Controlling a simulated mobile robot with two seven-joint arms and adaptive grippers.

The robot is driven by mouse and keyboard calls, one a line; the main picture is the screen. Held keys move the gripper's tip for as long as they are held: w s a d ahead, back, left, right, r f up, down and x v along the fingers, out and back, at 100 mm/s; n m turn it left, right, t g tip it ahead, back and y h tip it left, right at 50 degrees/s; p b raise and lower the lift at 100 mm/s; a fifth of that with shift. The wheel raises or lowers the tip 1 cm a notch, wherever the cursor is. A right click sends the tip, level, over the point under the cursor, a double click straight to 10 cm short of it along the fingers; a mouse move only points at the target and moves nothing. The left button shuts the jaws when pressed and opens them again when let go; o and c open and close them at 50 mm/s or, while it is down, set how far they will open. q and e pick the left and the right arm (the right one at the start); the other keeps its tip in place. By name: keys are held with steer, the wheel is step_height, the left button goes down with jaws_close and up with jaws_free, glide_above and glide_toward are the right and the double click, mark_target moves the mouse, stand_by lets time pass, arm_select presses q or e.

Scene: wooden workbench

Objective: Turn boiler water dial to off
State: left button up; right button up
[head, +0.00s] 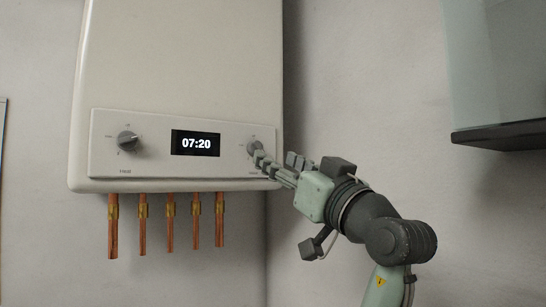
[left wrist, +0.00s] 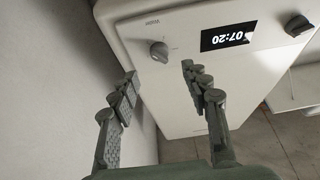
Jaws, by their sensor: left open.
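The boiler (head: 180,60) is a pale wall unit with a front panel. The water dial (head: 254,147) is a small grey knob at the panel's right end, partly hidden by my fingers in the head view. In the left wrist view, the water dial (left wrist: 159,51) shows upside down beside its "Water" label. My left gripper (head: 274,158) is at the panel's right end, close to this dial. Its fingers, also seen in the left wrist view (left wrist: 158,74), are open and empty. The dial shows beyond the gap between them, and I see no contact. My right gripper is not in view.
A second grey dial (head: 127,141) sits at the panel's left. The display (head: 195,143) between the dials reads 07:20. Several copper pipes (head: 170,222) hang below the boiler. A dark-edged cabinet (head: 500,135) is at the upper right. Bare wall lies between.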

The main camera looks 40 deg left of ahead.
mark_target(260, 148)
arm_select(q)
steer(key=p+x, duration=0.1)
steer(key=x, duration=0.4)
steer(key=shift+a+r, duration=0.1)
steer(key=shift+a, duration=0.15)
steer(key=shift+w+a+r, duration=0.2)
steer(key=shift+w+a, duration=0.05)
steer(key=shift+a, duration=0.4)
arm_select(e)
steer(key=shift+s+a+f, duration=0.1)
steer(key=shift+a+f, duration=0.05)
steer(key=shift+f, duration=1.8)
arm_select(q)
steer(key=shift+c, duration=0.6)
jaws_close()
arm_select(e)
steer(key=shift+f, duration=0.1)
